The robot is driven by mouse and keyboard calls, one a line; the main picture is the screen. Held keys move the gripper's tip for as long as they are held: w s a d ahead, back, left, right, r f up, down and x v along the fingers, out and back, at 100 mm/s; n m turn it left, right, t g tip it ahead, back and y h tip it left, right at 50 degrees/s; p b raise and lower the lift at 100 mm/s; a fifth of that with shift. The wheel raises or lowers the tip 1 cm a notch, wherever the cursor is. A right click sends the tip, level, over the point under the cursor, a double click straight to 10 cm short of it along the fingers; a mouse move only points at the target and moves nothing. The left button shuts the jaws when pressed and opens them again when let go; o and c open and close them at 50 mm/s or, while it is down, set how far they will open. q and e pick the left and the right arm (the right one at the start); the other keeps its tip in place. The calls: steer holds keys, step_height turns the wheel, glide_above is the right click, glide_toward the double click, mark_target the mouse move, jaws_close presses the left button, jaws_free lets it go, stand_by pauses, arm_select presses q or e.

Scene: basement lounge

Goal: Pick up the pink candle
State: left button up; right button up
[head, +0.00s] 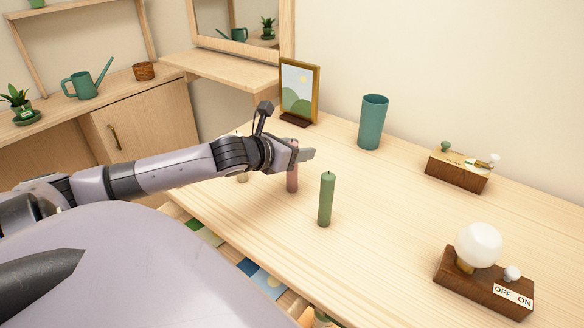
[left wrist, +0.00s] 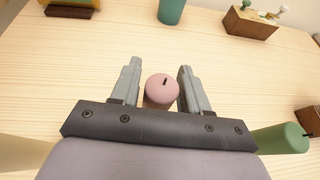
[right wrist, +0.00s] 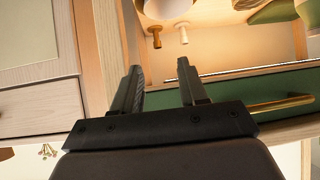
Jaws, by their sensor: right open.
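The pink candle (head: 292,180) stands upright on the light wooden table (head: 400,210), its upper part hidden behind my left gripper (head: 304,155) in the head view. In the left wrist view the pink candle's round top (left wrist: 162,87) with its dark wick lies between the two fingers of my left gripper (left wrist: 159,66). The fingers are open, with a small gap on each side of the candle. My right gripper (right wrist: 160,66) is open and empty in the right wrist view, by an open drawer with a green front (right wrist: 270,118). It is not in the head view.
A green candle (head: 326,200) stands just right of the pink one. A teal cup (head: 372,122), a picture frame (head: 299,92), a wooden block with small knobs (head: 457,172) and a lamp on a switch base (head: 478,244) stand farther off. The table's middle right is clear.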

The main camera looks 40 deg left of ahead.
arm_select(q)
steer(key=c, duration=0.6)
steer(key=shift+c, duration=0.2)
